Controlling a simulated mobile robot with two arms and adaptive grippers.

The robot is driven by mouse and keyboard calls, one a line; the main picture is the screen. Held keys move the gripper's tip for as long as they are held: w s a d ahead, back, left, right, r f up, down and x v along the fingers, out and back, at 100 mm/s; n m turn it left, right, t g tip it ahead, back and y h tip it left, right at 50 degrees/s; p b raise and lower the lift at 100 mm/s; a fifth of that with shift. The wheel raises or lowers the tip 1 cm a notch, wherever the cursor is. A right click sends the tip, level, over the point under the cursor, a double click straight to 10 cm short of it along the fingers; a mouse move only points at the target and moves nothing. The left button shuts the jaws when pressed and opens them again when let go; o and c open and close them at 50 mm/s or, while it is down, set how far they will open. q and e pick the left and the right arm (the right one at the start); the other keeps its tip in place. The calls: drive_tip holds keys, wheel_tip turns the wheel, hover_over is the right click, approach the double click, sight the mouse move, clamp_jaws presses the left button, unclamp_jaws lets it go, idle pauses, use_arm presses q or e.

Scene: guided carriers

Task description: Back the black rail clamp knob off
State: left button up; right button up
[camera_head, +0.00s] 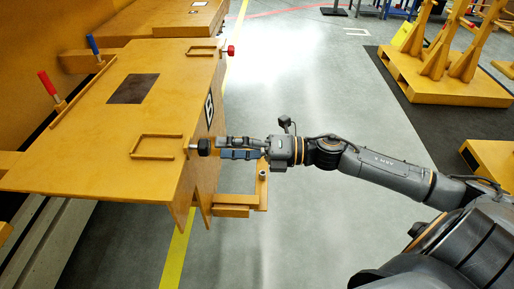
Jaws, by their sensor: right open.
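The black rail clamp knob (204,147) sits on a short metal shaft at the right edge of the wooden carrier (85,130). My right gripper (222,148) comes in from the right, level with the knob. Its fingers are open and point at the knob, with the tips at or very near it. I cannot tell whether they touch it. My left gripper is not in view.
A red knob (229,50) sits farther back on the same edge. A wooden bracket (262,190) is below my gripper.

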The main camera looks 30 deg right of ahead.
drive_tip(key=v, duration=0.6)
drive_tip(key=shift+s+d, duration=0.25)
drive_tip(key=shift+d, duration=0.05)
idle(0.3)
